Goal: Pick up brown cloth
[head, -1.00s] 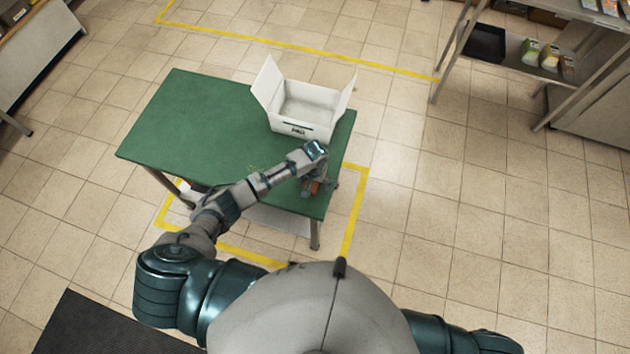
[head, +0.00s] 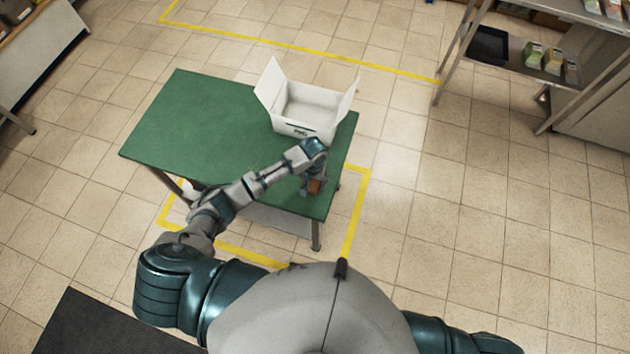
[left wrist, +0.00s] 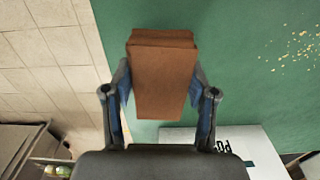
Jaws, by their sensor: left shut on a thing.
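The brown cloth (left wrist: 163,80) is a folded, block-like stack between the two fingers of my left gripper (left wrist: 162,88) in the left wrist view. The fingers press on both its sides, shut on it. In the head view the brown cloth (head: 315,186) shows as a small patch below my left gripper (head: 310,180), over the front right part of the green table (head: 215,125). I cannot tell whether it touches the table top. My right gripper is not in view.
An open white box (head: 301,131) stands on the table's back right corner, just beyond my left gripper. Yellowish crumbs (left wrist: 300,47) lie on the table top. A shelf (head: 515,78) with a black tray (head: 488,46) stands at the upper right. The table's left half is clear.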

